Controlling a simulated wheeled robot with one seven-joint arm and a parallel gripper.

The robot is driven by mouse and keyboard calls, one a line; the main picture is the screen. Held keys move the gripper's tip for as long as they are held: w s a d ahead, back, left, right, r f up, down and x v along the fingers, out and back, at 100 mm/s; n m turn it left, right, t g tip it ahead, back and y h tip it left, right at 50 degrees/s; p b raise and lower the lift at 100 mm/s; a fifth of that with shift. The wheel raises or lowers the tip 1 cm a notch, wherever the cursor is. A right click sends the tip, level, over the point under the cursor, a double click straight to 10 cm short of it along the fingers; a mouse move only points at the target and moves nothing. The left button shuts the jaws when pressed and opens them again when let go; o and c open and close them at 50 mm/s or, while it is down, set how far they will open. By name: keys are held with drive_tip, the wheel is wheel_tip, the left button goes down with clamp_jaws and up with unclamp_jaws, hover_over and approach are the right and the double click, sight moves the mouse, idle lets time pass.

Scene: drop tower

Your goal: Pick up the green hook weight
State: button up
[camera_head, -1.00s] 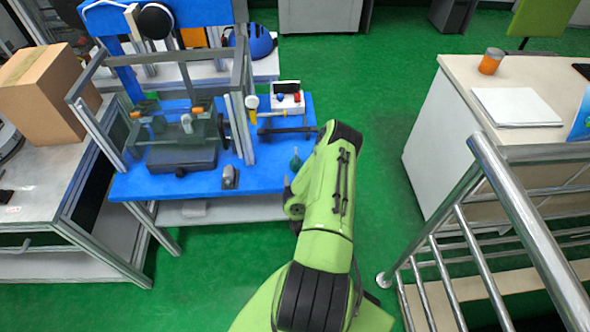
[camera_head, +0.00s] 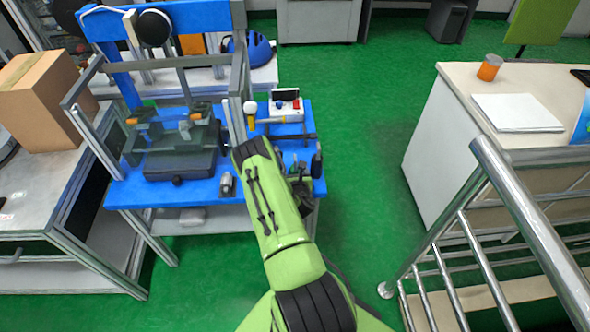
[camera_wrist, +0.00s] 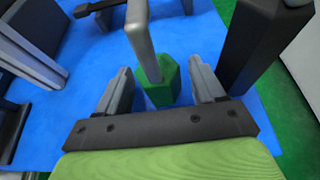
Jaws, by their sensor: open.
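The green hook weight (camera_wrist: 161,84) stands upright on the blue tabletop (camera_wrist: 203,42) in the wrist view, with a grey stem (camera_wrist: 143,38) rising from its top. My gripper (camera_wrist: 160,76) is open, with one finger to the left of the weight and one to the right. The weight lies between the fingers, with a visible gap on each side. In the head view my gripper (camera_head: 303,165) is over the right front part of the blue table, partly behind my arm. I cannot make out the weight there.
A dark upright post (camera_wrist: 262,40) stands close to the right finger. A grey frame (camera_head: 92,140) with a dark machine (camera_head: 180,150) fills the table's left side. A small white box with coloured knobs (camera_head: 286,108) sits behind. A metal railing (camera_head: 450,210) is at right.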

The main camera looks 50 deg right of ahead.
drive_tip(key=shift+w+d+f, duration=0.15)
clamp_jaws()
idle(0.4)
